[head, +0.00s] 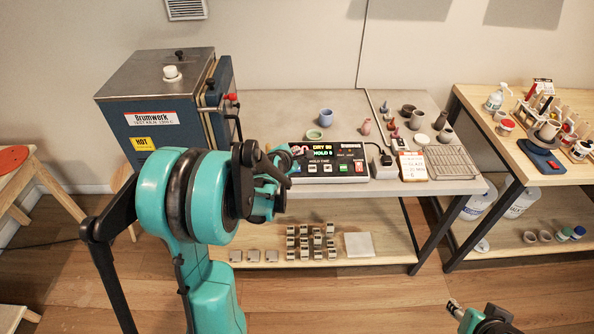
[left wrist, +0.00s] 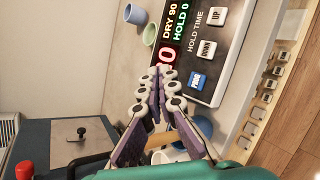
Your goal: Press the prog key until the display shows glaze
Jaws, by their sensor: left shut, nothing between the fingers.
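The dark control box (head: 345,163) stands on the grey bench. Its display (head: 321,149) reads DRY with a number on top and HOLD 0 below. The left wrist view shows the display (left wrist: 174,30) sideways, reading DRY 90 and HOLD 0, with a red digit beside it. A blue key (left wrist: 197,80), its label small and looking like PROG, sits beside the white DOWN (left wrist: 207,48) and UP (left wrist: 218,17) keys. My left gripper (left wrist: 163,78) is shut and empty, its tips near the panel's edge, apart from the blue key in the picture. My right gripper (head: 454,309) shows only partly at the bottom.
A blue kiln (head: 165,115) stands left of the box. A blue mug (head: 326,117) and green cup (head: 314,134) stand behind it. Small pots, a card (head: 413,166) and a wire rack (head: 452,162) lie to the right.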

